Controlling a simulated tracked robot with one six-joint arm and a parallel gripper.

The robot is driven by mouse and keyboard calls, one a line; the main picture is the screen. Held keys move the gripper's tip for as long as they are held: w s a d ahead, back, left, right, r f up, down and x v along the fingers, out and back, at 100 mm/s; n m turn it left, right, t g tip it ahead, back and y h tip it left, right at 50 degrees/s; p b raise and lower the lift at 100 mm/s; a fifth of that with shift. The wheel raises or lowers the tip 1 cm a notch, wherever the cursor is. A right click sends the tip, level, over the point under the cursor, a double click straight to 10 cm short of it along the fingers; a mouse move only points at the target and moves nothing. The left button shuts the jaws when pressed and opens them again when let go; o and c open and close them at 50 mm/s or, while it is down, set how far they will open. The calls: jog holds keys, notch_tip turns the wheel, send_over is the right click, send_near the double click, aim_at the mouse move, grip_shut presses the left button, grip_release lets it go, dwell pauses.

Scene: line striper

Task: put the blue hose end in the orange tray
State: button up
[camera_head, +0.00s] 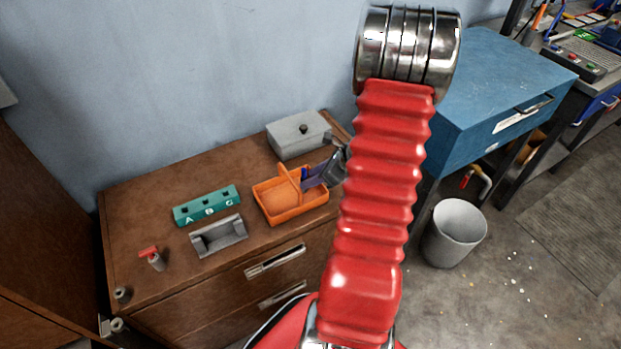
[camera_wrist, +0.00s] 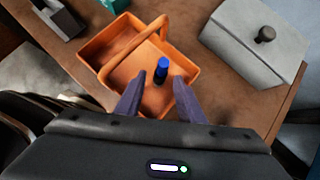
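The orange tray (camera_head: 272,214) with its arched handle stands on the brown cabinet top. It also shows in the wrist view (camera_wrist: 95,52). The blue hose end (camera_wrist: 162,68), a small blue cylinder with a dark lower part, is inside the tray's outline, right of the handle in the wrist view. It appears upright; its contact with the tray floor is hard to tell. My gripper (camera_wrist: 158,82) is over the tray's near side, its two purple fingers apart on either side of the hose end, with visible gaps. In the head view my gripper (camera_head: 308,177) reaches in from the right.
A grey lidded box (camera_head: 298,136) stands close behind the tray. A teal block with lettered slots (camera_head: 207,205), a grey cradle (camera_head: 219,236) and a red-topped valve (camera_head: 152,258) stand to the left. A blue cabinet (camera_head: 490,90) and grey bin (camera_head: 455,234) are at right.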

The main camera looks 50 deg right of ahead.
jog(key=v, duration=1.1)
jog(key=shift+s+r, duration=0.1)
dwell(0.4)
jog(key=w+a+r+n+g, duration=0.2)
jog(key=a+r+n, duration=0.4)
jog(key=a, duration=0.4)
jog(key=w+a+r+n+g, duration=0.1)
jog(key=w+a+r+n, duration=0.25)
jog(key=a+n, duration=0.6)
jog(key=s+a+r+n, duration=0.3)
jog(key=a+n, duration=0.2)
jog(key=s+a+r+n+h, duration=0.1)
jog(key=s+a+r+n, duration=0.1)
jog(key=a+n, duration=0.4)
jog(key=s+a+r+n+t+h, duration=0.1)
jog(key=s+a+r+n, duration=0.2)
jog(key=a+r+n, duration=0.1)
jog(key=shift+s+a+n, duration=0.35)
jog(key=shift+a+n, duration=0.55)
jog(key=shift+n, duration=0.15)
jog(key=shift+r, duration=0.15)
jog(key=shift+c, duration=0.5)
